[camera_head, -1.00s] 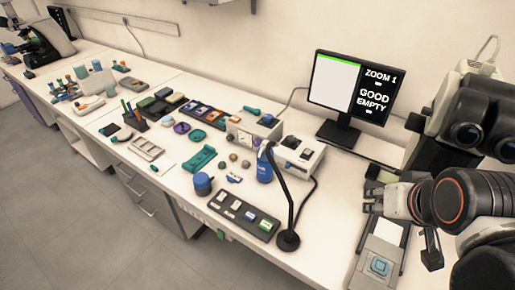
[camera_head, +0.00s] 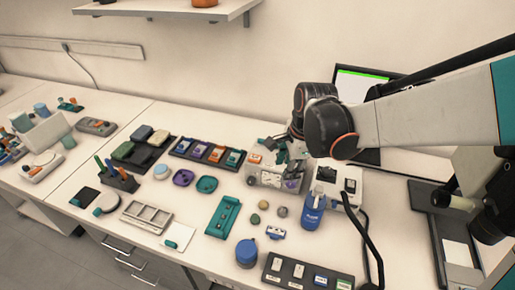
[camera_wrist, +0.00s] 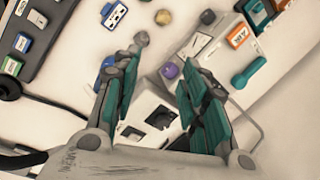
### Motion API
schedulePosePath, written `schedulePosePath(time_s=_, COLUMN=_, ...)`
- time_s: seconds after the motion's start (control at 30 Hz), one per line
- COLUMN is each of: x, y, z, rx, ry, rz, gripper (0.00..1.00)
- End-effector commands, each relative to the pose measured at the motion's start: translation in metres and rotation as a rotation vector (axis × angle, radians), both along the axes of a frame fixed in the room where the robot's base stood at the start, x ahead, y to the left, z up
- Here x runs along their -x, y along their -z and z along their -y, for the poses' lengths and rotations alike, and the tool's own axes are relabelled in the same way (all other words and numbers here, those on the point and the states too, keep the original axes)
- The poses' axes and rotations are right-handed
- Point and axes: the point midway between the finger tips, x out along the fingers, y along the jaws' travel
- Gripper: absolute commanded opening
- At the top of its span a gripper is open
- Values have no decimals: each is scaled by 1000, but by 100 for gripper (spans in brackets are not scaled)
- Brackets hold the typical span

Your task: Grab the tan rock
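Several small round rocks lie on the white bench near its middle. My gripper (camera_head: 284,152) is over the white instrument box, behind and right of the rocks. In the wrist view my gripper (camera_wrist: 163,62) has its fingers apart with nothing held between them. The grey rock shows close to the left fingertip, though their height difference is unclear.
The instrument box (camera_head: 265,178) and a blue bottle (camera_head: 312,212) stand close to the rocks. A teal holder (camera_head: 223,217) lies to their left, a blue pot (camera_head: 246,253) and a dark slide tray (camera_head: 305,274) in front. A monitor (camera_head: 362,85) stands behind my arm.

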Motion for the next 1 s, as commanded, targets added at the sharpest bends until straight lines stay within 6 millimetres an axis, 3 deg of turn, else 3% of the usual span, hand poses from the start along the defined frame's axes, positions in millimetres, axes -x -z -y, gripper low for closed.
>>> schedulePosePath(time_s=0.2, x=-25, y=53, z=-26, rx=-47, ry=263, rz=-127, gripper=40)
schedulePosePath(time_s=0.4, x=-32, y=79, z=-38, rx=-60, ry=393, rz=-188, gripper=40)
schedulePosePath(time_s=0.57, x=-33, y=96, z=-42, rx=-62, ry=418, rz=-199, gripper=40)
schedulePosePath(time_s=0.8, x=-35, y=142, z=-48, rx=-61, ry=418, rz=-198, gripper=40)
schedulePosePath(time_s=1.0, x=-36, y=165, z=-51, rx=-61, ry=418, rz=-198, gripper=40)
